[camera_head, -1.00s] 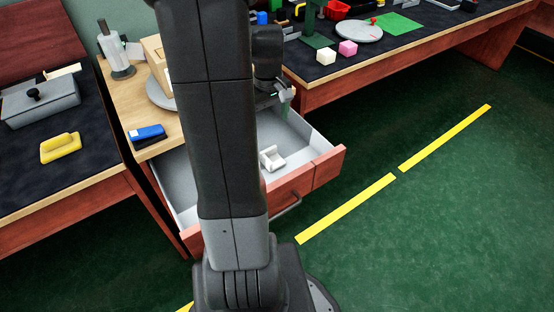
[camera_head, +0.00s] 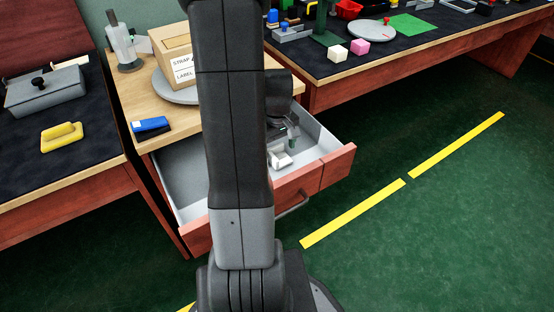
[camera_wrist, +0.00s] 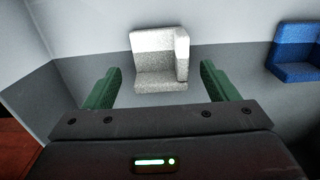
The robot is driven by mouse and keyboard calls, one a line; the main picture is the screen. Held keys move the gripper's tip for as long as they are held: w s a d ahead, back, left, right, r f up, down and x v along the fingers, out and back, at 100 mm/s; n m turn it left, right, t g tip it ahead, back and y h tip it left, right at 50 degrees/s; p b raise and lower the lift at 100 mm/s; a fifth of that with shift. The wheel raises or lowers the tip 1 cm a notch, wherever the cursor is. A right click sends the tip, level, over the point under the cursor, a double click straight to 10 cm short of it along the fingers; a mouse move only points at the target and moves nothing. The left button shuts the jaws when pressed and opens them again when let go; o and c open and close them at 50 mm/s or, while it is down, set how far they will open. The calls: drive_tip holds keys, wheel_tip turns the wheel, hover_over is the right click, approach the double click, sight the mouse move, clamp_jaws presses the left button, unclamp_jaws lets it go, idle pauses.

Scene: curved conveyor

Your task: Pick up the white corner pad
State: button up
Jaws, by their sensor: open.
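The white corner pad (camera_wrist: 155,62) lies in the open drawer, between and just beyond the fingertips in the wrist view. In the head view the white corner pad (camera_head: 280,160) shows as a small white piece in the drawer (camera_head: 330,162), partly hidden by my arm. My gripper (camera_wrist: 160,78) is open, with one green finger to each side of the pad and no contact visible. In the head view my gripper (camera_head: 292,138) is down inside the drawer, close to the pad.
A blue corner pad (camera_wrist: 292,58) lies to the right in the wrist view. The drawer's red front (camera_head: 310,175) and light walls surround the gripper. A cardboard box (camera_head: 172,55) and a blue-and-white object (camera_head: 150,125) sit on the wooden top above the drawer.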

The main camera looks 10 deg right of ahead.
drive_tip(key=shift+f, duration=0.85)
drive_tip(key=c, duration=1)
